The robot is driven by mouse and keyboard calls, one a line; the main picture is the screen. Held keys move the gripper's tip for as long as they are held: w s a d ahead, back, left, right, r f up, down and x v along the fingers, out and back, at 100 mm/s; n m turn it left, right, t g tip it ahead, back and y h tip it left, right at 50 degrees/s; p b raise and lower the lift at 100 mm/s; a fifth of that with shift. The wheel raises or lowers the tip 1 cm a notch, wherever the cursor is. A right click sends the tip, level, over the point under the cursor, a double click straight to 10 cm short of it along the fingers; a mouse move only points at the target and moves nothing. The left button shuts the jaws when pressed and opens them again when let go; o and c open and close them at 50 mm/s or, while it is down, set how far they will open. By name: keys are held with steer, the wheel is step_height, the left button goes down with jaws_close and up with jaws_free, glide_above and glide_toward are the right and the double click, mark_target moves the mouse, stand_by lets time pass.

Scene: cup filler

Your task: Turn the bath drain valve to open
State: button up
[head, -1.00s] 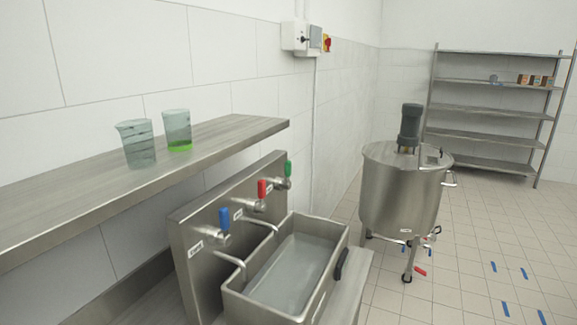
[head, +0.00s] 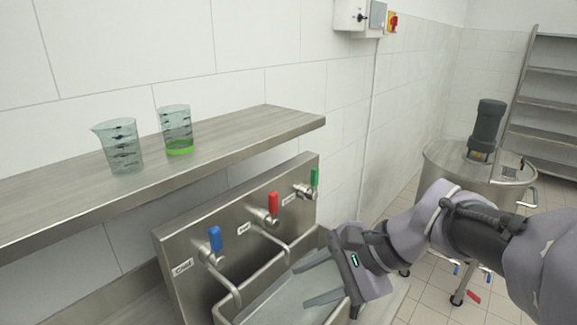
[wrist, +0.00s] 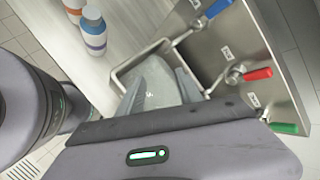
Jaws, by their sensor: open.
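The bath (head: 306,246) is a steel basin holding greyish water below a steel panel. Three valves stick out of the panel. One has a blue handle (head: 215,239), one a red handle (head: 272,204), and the farthest a green handle (head: 314,177). Their labels are too small to read surely, so I cannot tell which is the drain valve. All three handles point up in the head view. My gripper (head: 300,285) is open and empty over the basin, touching no handle. In the wrist view its fingers (wrist: 158,88) reach over the basin; the green handle (wrist: 285,128) is to their right.
A shelf (head: 80,205) above the panel carries an empty-looking beaker (head: 119,146) and one with green liquid (head: 177,130). A steel tank (head: 440,170) stands beyond the arm. White bottles (wrist: 94,30) stand beside the basin in the wrist view.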

steer(key=w+d+r+m+t+y+p, duration=0.1)
steer(key=w+d+r+m+y, duration=0.2)
steer(key=w, duration=0.6)
steer(key=m+t+y+p, duration=0.2)
steer(key=m+t, duration=0.6)
steer(key=m, duration=0.3)
glide_toward(317, 176)
steer(key=b+x, duration=0.1)
steer(key=x, duration=0.8)
steer(key=shift+w+b, duration=0.2)
steer(key=shift+b, duration=0.1)
jaws_close()
steer(key=shift+f, duration=0.1)
